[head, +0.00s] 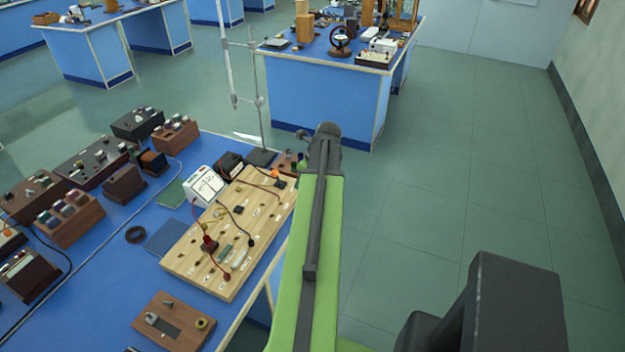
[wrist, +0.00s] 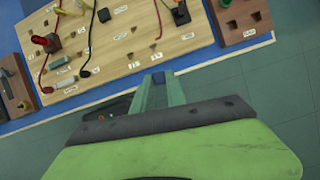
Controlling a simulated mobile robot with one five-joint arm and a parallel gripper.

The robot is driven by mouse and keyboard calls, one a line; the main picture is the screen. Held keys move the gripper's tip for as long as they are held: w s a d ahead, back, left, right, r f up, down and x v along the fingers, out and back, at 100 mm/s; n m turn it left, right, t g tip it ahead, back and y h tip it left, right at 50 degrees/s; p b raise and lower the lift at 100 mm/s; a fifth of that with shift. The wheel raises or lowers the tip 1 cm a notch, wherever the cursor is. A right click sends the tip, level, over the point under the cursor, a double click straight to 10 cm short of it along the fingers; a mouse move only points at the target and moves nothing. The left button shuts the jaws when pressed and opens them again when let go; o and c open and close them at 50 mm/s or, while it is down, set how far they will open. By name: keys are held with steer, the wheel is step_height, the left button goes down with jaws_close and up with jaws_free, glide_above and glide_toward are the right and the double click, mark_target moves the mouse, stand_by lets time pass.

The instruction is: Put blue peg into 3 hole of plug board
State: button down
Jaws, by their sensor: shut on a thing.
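The plug board (head: 190,262) is a pale wooden board on the blue bench in the head view, with holes, white labels, wires and plugs. It also fills the upper left of the wrist view (wrist: 120,68). My gripper (wrist: 159,84) is shut on the blue peg (wrist: 158,76), whose small dark-blue end shows between the fingertips. In the wrist picture, the peg appears just below the board's edge, near several holes. I cannot tell its height above the bench. The hole labels are too small to read surely. My arm hides the gripper in the head view.
A brown wooden block (wrist: 238,22) with holes and a green peg is right of the board. A stand (head: 262,155), a white meter (head: 206,185) and dark boxes crowd the bench. A red plug (head: 209,243) and wires rise from the board. The floor at right is clear.

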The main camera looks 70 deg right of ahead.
steer(key=w+a+f+n+b, duration=0.1)
steer(key=w+a+f+b, duration=0.3)
steer(key=w, duration=0.4)
steer(key=shift+w+a+f+n, duration=0.25)
steer(key=shift+a+f, duration=0.35)
steer(key=shift+a, duration=0.6)
steer(key=shift+s, duration=0.1)
steer(key=shift+f+b, duration=3.3)
steer(key=shift+b, duration=0.05)
steer(key=c, duration=1.3)
jaws_free()
steer(key=shift+o, duration=0.2)
